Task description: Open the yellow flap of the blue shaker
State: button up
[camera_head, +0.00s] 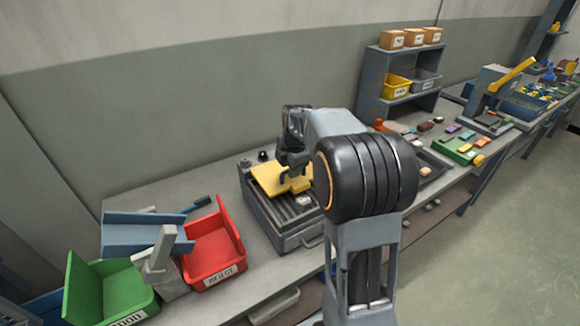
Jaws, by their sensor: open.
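A yellow flap (270,179) lies over the back part of a grey-blue box-shaped machine (257,214) on the bench, which I take for the shaker. The box has a dark slatted top and a handle on its front side. My gripper (293,171) is just above the flap's right part, pointing down, open with nothing seen between its fingers. I cannot tell whether its fingertips touch the flap. My arm hides the right part of the box.
A red bin (212,248), a green bin (112,290) and a blue tray (135,238) are at left. A shelf (398,75) with bins stands behind. A green tray (458,152) and a yellow-handled press (497,88) are right. Bare bench lies left of the box.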

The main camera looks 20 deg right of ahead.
grip_shut()
dwell(0.4)
